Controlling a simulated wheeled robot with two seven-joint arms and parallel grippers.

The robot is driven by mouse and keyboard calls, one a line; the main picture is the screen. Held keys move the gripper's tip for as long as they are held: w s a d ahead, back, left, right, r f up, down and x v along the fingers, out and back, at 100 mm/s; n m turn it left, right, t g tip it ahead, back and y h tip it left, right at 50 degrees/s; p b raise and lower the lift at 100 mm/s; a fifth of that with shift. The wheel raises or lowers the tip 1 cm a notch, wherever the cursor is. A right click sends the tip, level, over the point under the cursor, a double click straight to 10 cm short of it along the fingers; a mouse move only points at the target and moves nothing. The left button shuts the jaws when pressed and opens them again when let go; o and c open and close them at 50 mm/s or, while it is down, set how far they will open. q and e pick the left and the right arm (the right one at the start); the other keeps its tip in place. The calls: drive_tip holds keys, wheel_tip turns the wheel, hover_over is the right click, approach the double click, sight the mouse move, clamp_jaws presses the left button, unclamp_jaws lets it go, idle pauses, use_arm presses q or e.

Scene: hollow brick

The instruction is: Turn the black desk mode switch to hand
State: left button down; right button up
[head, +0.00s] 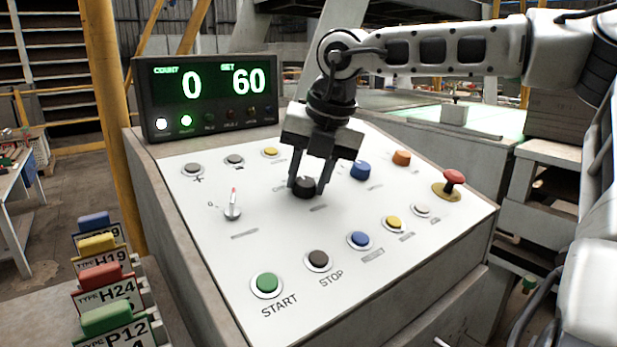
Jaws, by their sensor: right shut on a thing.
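The black desk mode switch (304,187) is a round dark knob in the middle of the white panel of the control desk (270,225). My right gripper (307,188) reaches down from above and is shut on the knob, one finger on each side. The fingers and the knob's dark colour hide which way the switch points. The labels around it are too small or covered to read. My left gripper does not show.
A silver lever switch (232,207) stands left of the knob. Coloured push buttons surround it, including a green START button (267,284) and a blue button (360,170). A red mushroom button (453,178) rises at right. A display box (207,102) reads 0 and 60.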

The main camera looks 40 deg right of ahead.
idle(0.5)
drive_tip(key=o, duration=1)
drive_tip(key=shift+r, duration=0.1)
drive_tip(key=v, duration=1.6)
